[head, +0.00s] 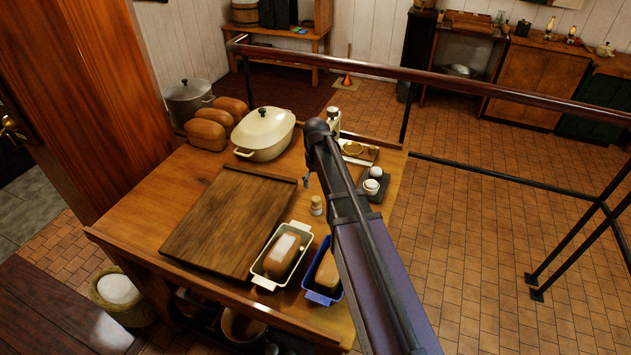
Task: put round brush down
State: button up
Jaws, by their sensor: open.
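A small round object with a pale top and a tan body, which looks like the round brush (316,205), stands upright on the wooden table (210,272). It is right of the dark cutting board and above the white loaf tin in the picture. My gripper (307,181) is open and mostly hidden behind my arm, with only a small dark part showing just above the brush in the picture. A gap shows between them, and nothing is seen in the gripper.
The cutting board (223,223) lies bare. A white loaf tin (263,270) and a blue loaf tin (313,295) hold loaves. A cream casserole (262,134), several loaves and a metal pot (188,101) stand at the back. A dark tray (374,189) with small white pots is at the right.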

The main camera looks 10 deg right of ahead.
jog(key=shift+r, duration=0.35)
dwell(0.5)
jog(key=s+m, duration=0.1)
jog(key=s, duration=0.5)
jog(key=s+m, duration=0.1)
jog(key=s, duration=0.6)
jog(key=s+m, duration=0.1)
jog(key=s, duration=0.6)
jog(key=shift+s+a+m, duration=0.25)
jog(key=shift+m, duration=0.05)
jog(key=c, duration=0.5)
jog(key=shift+o, duration=0.2)
jog(key=shift+a, duration=0.1)
